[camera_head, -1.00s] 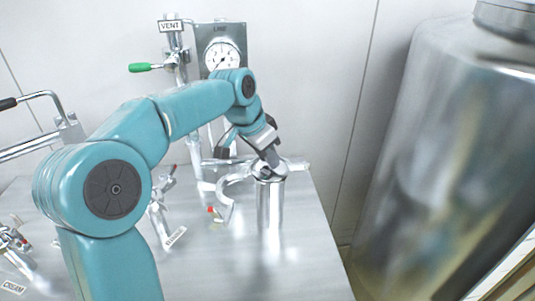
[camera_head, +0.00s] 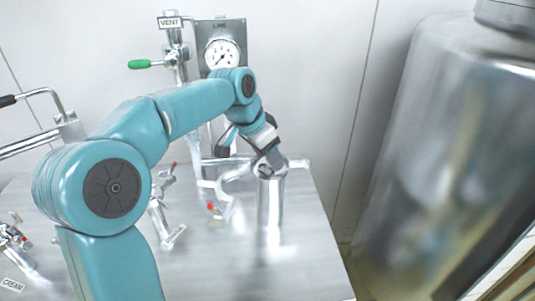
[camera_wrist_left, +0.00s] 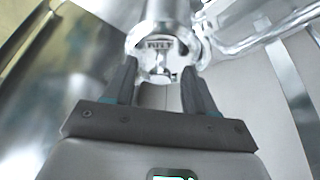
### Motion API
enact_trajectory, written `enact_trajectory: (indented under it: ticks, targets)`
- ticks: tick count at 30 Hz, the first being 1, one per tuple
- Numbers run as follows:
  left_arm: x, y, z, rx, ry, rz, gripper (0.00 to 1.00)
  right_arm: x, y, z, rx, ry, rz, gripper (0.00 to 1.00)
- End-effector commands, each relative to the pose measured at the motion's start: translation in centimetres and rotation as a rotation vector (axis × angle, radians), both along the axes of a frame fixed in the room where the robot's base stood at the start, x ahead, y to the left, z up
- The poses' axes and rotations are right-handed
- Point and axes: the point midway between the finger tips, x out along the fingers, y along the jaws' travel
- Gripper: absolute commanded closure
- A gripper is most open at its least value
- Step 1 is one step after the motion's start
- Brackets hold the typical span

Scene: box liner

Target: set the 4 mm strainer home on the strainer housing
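The strainer housing (camera_head: 271,205) is an upright polished steel cylinder on the bench, right of centre in the head view. My left gripper (camera_head: 268,166) is at its top, pointing down. In the left wrist view my left gripper (camera_wrist_left: 160,74) has its two dark fingers apart, with their tips close to a round shiny fitting. A small plate with dark lettering (camera_wrist_left: 160,44) shows on that fitting; I cannot read it surely. I cannot tell whether this fitting is the strainer or part of the housing. My right gripper is not in view.
Steel pipes and small valves stand on the bench (camera_head: 200,265) left of the housing. A gauge (camera_head: 222,53) and a green-handled vent valve (camera_head: 140,64) are behind. A large steel tank (camera_head: 450,160) stands at right. The bench's front is clear.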

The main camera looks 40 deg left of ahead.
Motion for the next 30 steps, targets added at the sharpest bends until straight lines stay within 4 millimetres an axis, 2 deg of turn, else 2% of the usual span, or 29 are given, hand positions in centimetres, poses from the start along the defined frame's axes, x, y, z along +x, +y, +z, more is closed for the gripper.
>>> enact_trajectory:
  ticks: [7, 11, 14, 24, 30]
  targets:
    - [0.0, 0.0, -0.2, -0.001, 0.005, -0.001, 0.44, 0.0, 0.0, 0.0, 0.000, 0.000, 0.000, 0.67]
    - [-0.3, 0.0, 0.6, 0.000, 0.003, 0.000, 0.44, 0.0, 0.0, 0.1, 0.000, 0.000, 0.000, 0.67]
    - [-0.9, 0.1, 2.1, 0.000, 0.000, 0.000, 0.44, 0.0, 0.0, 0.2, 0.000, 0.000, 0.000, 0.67]
    - [-4.3, 0.6, 10.5, 0.001, -0.003, 0.001, 0.44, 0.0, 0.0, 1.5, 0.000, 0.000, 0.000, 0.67]
    - [-5.7, 0.9, 13.9, 0.001, -0.001, 0.000, 0.44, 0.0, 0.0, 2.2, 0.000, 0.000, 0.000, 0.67]
